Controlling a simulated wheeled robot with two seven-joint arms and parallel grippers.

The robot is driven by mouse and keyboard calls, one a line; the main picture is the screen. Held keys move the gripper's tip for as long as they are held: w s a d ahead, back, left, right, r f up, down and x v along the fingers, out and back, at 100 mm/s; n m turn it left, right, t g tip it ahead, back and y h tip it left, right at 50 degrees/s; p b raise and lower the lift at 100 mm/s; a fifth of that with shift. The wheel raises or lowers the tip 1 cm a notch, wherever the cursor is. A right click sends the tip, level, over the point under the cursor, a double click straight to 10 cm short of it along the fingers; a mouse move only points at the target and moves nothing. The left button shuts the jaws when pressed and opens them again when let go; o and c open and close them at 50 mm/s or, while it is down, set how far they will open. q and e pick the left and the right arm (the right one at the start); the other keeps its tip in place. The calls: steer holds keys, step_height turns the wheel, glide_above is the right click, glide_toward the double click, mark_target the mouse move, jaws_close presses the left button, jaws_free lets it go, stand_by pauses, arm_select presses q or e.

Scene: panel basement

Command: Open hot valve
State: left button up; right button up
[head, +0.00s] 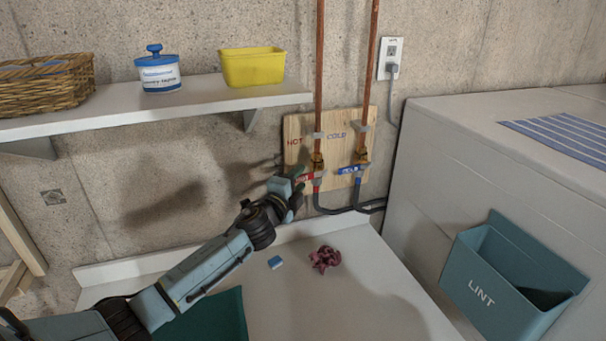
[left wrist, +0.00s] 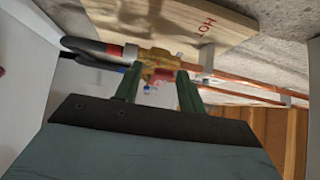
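The hot valve (head: 317,161) is a brass fitting on the left copper pipe, below the red word HOT on a wooden board (head: 295,128). Its red handle (head: 307,177) points left, crosswise to the pipe. The cold valve's blue handle (head: 350,169) is to its right. My left gripper (head: 299,179) is at the red handle's left end. In the left wrist view its two green fingers (left wrist: 157,86) stand apart, with the brass body (left wrist: 158,64) and some red handle (left wrist: 172,74) seen between and beyond them. Contact is unclear. My right gripper is out of view.
A shelf (head: 205,99) above holds a wicker basket (head: 47,86), a blue-lidded tub (head: 159,73) and a yellow bin (head: 252,68). A white appliance with a teal LINT bin (head: 485,287) stands right. A dark red cloth (head: 324,259) and blue block (head: 275,262) lie below.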

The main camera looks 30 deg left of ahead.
mark_target(299, 180)
arm_select(q)
steer(key=shift+w, duration=1.55)
steer(key=shift+c, duration=0.3)
steer(key=shift+a, duration=0.1)
jaws_close()
